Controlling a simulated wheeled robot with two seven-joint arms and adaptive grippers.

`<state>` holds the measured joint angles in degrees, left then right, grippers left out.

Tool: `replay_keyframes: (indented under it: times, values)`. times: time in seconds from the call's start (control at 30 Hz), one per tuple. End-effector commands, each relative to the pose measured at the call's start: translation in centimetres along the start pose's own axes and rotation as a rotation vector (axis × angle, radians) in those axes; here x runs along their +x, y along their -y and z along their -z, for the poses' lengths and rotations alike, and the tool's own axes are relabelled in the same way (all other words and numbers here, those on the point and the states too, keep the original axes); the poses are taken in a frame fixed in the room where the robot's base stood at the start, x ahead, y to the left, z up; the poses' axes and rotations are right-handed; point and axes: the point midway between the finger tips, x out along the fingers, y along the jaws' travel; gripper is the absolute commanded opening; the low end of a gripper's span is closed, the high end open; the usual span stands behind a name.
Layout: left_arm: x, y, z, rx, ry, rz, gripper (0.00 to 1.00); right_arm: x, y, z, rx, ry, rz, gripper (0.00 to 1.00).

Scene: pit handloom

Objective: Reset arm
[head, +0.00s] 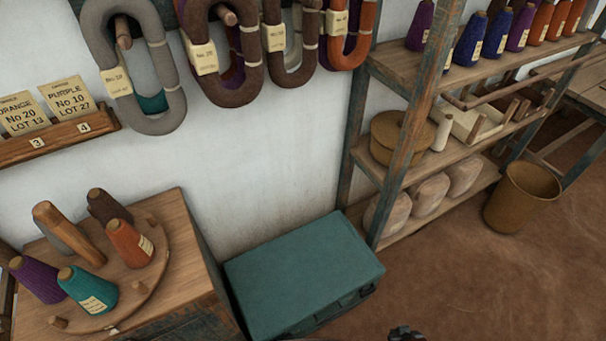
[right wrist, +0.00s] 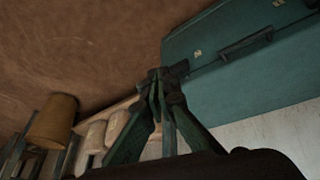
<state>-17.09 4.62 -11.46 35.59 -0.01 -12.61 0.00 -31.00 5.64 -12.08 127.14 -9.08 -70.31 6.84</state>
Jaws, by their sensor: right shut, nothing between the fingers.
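My right gripper (head: 405,333) just shows at the bottom edge of the head view, low over the brown floor and to the right of the teal trunk. In the right wrist view the gripper (right wrist: 160,78) has its fingertips together with nothing between them. The teal trunk (head: 300,265) stands against the white wall; it also shows at the upper right of the right wrist view (right wrist: 240,60). I cannot tell how far the fingers are from the trunk. My left gripper is not in view.
A wooden stand (head: 190,265) at the left carries a round board with several thread cones. A shelf rack (head: 420,100) at the right holds cones, a round basket and wrapped bundles. A brown bin (head: 522,197) stands beside it. Yarn hanks hang on the wall. Floor (head: 450,290) in front is clear.

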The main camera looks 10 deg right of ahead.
Motion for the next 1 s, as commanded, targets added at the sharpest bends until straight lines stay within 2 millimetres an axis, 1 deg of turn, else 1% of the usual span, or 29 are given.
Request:
replay_keyframes:
  times: [0.03, 0.2, 0.47, 0.5, 0.77, 0.87, 1.0]
  values:
    - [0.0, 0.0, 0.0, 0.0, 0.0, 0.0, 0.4, -1.1, -0.6, -0.2, 0.002, 0.018, 0.004, 0.0]
    - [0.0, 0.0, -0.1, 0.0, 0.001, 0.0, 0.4, -4.3, -1.8, -1.2, -0.005, 0.076, 0.024, 0.0]
    - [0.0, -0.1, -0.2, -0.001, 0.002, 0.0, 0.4, -8.1, -2.8, -2.5, -0.03, 0.139, 0.054, 0.0]
    - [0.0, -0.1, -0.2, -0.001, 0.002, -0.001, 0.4, -7.8, -2.6, -2.8, -0.033, 0.148, 0.059, 0.0]
    - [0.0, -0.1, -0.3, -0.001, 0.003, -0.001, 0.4, -3.2, -1.9, -3.8, -0.037, 0.163, 0.065, 0.0]
    - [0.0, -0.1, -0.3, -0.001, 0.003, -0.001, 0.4, -1.0, -1.5, -4.5, -0.04, 0.171, 0.068, 0.0]
    - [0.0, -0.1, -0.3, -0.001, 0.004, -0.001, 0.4, 2.5, -0.9, -6.0, -0.045, 0.187, 0.075, 0.0]
